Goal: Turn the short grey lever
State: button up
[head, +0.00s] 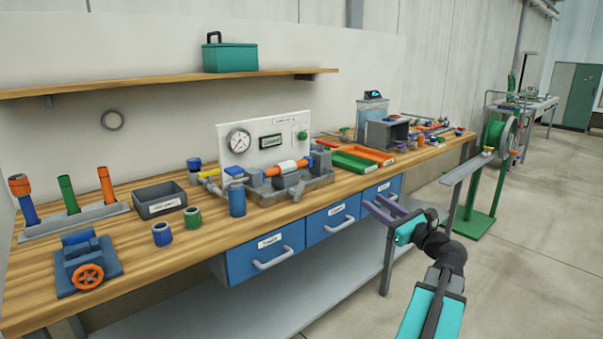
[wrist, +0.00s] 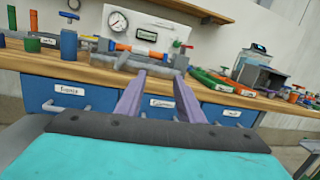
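The fertigation skid (head: 262,190) stands on the workbench, with a grey body, an orange-and-white pipe section (head: 288,167) and a white gauge panel (head: 255,132). A short grey lever-like piece (head: 298,190) sticks up at the skid's front; it looks like the lever, but it is small and grey on grey. In the wrist view the skid (wrist: 150,64) is just beyond my fingertips, and I cannot clearly separate the lever there. My gripper (head: 373,205) has purple fingers, held in front of the bench, apart from the skid. In the wrist view my gripper (wrist: 160,75) is open and empty.
Green (head: 354,163) and orange (head: 372,154) trays lie right. Blue drawers (head: 332,218) with protruding handles are below the bench top. Open floor lies right of the bench.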

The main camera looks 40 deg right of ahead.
jog(key=w+m+p, duration=0.1)
jog(key=w+p, duration=0.1)
jog(key=m+g+y+p, duration=0.1)
jog(key=m+y+p, duration=0.2)
jog(key=p, duration=2)
send_near(303, 184)
jog(key=s, duration=0.3)
jog(key=shift+s+a, duration=0.1)
jog(key=shift+a, duration=0.3)
jog(key=w+p, duration=0.1)
jog(key=w, duration=0.3)
jog(key=w+p, duration=0.1)
jog(key=w, duration=0.4)
jog(key=w+d+p, duration=0.1)
jog(key=w+p, duration=0.1)
jog(key=w, duration=0.2)
jog(key=shift+w, duration=0.4)
jog(key=shift+c, duration=0.2)
